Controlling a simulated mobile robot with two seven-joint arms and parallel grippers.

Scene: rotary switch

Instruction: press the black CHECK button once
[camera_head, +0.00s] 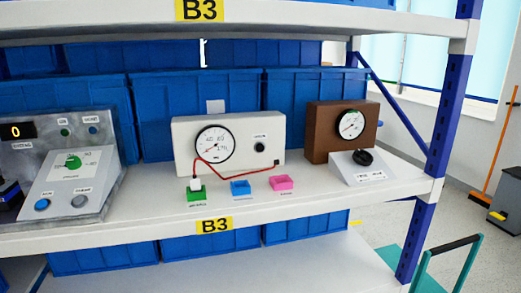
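A round black button (260,147) sits on the right part of the front face of a white gauge box (185,132) on the shelf. A small label above the button is too small to read surely. The box's round dial (214,142) is left of the button. A red cable (235,176) runs from the dial area to the box's lower right, below the button. Nothing covers the button. Neither of my grippers is in view.
A grey control panel (97,180) stands at left. A brown gauge box (315,135) and white unit with black knob (363,157) stand at right. Green (197,195), blue (240,187) and pink (282,183) blocks lie in front. An upper shelf (290,20) overhangs.

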